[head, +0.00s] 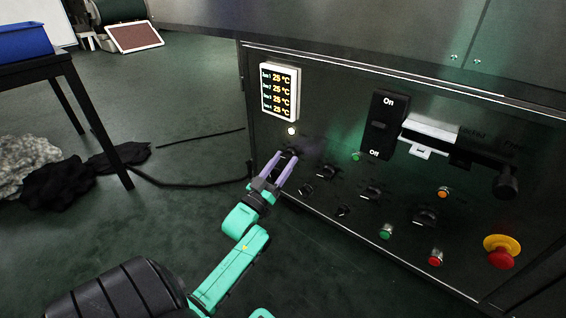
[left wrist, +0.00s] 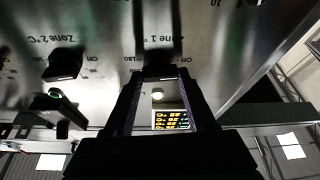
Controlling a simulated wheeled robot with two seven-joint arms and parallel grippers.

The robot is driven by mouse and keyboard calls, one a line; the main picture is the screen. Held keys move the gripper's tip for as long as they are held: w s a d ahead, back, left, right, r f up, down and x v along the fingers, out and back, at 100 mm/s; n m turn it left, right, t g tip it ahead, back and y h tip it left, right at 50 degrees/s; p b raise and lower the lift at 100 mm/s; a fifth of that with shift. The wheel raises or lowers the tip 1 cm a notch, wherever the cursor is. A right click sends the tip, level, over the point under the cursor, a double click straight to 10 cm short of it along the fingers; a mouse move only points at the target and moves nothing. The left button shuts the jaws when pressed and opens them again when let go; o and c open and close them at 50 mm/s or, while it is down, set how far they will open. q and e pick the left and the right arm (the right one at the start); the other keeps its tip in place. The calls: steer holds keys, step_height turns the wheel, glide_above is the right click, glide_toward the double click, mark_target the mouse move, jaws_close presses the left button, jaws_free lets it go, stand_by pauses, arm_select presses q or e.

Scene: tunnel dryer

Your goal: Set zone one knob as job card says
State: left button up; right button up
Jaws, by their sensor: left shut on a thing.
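The zone one knob (head: 291,152) is a dark knob at the left of the dryer's black control panel (head: 330,240), below the temperature display (head: 281,92). My left gripper (head: 284,163) is shut on this knob, its two purple fingers reaching up to it. In the left wrist view the knob (left wrist: 158,59) sits between the fingertips, under the "Zone 1" lettering, and the fingers hide part of it. I cannot read its setting. The display shows 25 °C on all its lines. No readable job card shows. My right gripper is not in view.
Zone two's knob (left wrist: 64,65) is beside it. Other knobs, a green button (head: 386,231), a red button (head: 436,257) and an emergency stop (head: 500,252) are farther right. A large On/Off switch (head: 384,125) stands out above.

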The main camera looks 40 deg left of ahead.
arm_select(q)
steer(key=shift+m, duration=0.3)
steer(key=m+h+p, duration=0.1)
steer(key=m+h, duration=0.2)
steer(key=m, duration=0.2)
steer(key=shift+a+h+p, duration=0.1)
steer(key=shift+h+p, duration=0.2)
steer(key=shift+m+g+h+p, duration=0.3)
steer(key=shift+m+h, duration=0.25)
steer(key=shift+m, duration=0.75)
steer(key=shift+m+g+h+p, duration=0.2)
steer(key=shift+m+h+p, duration=0.25)
steer(key=shift+m, duration=0.85)
steer(key=shift+h, duration=0.3)
steer(key=o, duration=1.4)
steer(key=shift+c, duration=0.2)
steer(key=shift+a, duration=0.1)
